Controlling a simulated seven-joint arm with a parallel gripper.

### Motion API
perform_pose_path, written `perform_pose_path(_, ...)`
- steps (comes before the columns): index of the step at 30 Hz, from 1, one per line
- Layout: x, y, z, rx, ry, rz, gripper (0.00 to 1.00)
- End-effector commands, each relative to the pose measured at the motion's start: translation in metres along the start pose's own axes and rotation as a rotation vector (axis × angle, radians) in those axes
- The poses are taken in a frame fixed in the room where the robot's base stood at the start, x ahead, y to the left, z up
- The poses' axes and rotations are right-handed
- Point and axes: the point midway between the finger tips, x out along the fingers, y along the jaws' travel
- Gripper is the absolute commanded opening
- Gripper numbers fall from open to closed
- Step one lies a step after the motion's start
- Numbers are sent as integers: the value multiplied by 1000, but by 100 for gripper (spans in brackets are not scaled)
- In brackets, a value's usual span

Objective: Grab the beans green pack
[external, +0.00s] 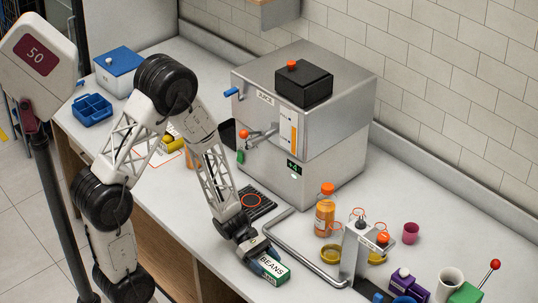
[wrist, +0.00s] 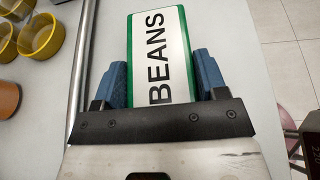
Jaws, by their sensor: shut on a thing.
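The beans pack (external: 272,268) is a white and green box marked "BEANS". In the external view it is near the front edge of the counter, at the end of my arm. My gripper (external: 262,257) is shut on it. In the wrist view the pack (wrist: 160,50) stands out between the two blue fingers of my gripper (wrist: 160,85), one along each side. Its lower end is hidden behind the dark gripper body. I cannot tell whether the pack touches the counter.
A metal pipe (external: 300,250) runs close beside the pack. The steel juicer (external: 305,130) stands behind. An orange bottle (external: 325,215), a purple box (external: 408,283) and several cups are to the right. Yellow bowls (wrist: 40,37) show at left in the wrist view.

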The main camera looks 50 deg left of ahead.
Motion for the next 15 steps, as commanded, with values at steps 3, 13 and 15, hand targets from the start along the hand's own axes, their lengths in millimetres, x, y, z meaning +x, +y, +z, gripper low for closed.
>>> perform_pose_path(3, 0, 0, 0, 0, 0, 0, 37)
perform_pose_path(13, -2, 0, 6, 1, 0, 1, 37)
perform_pose_path(15, -4, 0, 9, 1, 0, 1, 37)
